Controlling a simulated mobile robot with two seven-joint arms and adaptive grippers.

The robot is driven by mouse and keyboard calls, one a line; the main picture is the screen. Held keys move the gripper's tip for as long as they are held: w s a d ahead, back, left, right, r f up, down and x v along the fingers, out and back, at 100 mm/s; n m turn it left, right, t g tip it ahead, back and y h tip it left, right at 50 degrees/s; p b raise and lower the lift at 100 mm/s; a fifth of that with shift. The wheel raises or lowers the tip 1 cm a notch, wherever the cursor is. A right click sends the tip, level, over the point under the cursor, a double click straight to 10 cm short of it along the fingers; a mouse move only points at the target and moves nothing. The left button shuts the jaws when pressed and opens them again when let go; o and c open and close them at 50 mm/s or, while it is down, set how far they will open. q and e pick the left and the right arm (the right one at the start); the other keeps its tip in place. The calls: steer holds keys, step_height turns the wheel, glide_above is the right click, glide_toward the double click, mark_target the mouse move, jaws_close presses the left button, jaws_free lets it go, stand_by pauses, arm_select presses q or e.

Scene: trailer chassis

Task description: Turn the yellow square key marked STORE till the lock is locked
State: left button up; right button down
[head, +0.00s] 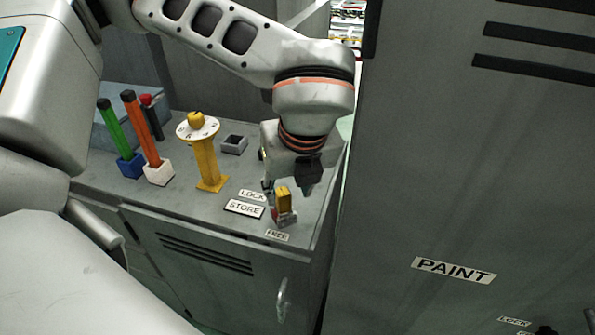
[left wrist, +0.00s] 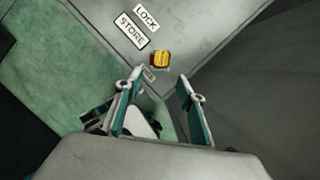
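The yellow square key (head: 284,199) stands upright in its lock on the grey cabinet top, beside the STORE label (head: 244,208). The LOCK label (head: 252,195) and the FREE label (head: 277,235) lie on either side of it. The key also shows in the left wrist view (left wrist: 161,59), beyond the fingertips. My left gripper (head: 290,186) hangs just above and behind the key in the head view. In the left wrist view its two fingers (left wrist: 157,80) are apart with nothing between them. My right gripper is not in view.
On the cabinet top stand a yellow post with a round dial (head: 208,160), a small dark square box (head: 234,144), and green (head: 116,131) and orange (head: 140,128) handles in blocks. A tall grey cabinet marked PAINT (head: 454,270) stands to the right.

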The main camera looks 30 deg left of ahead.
mark_target(284, 193)
arm_select(q)
steer(key=shift+w+a+r, duration=0.3)
steer(key=shift+w+a, duration=0.1)
steer(key=shift+a, duration=0.05)
steer(key=shift+a+n, duration=0.15)
steer(key=shift+n, duration=0.15)
steer(key=shift+x, duration=3.8)
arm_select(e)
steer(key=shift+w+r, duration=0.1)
arm_select(q)
steer(key=shift+w, duration=0.1)
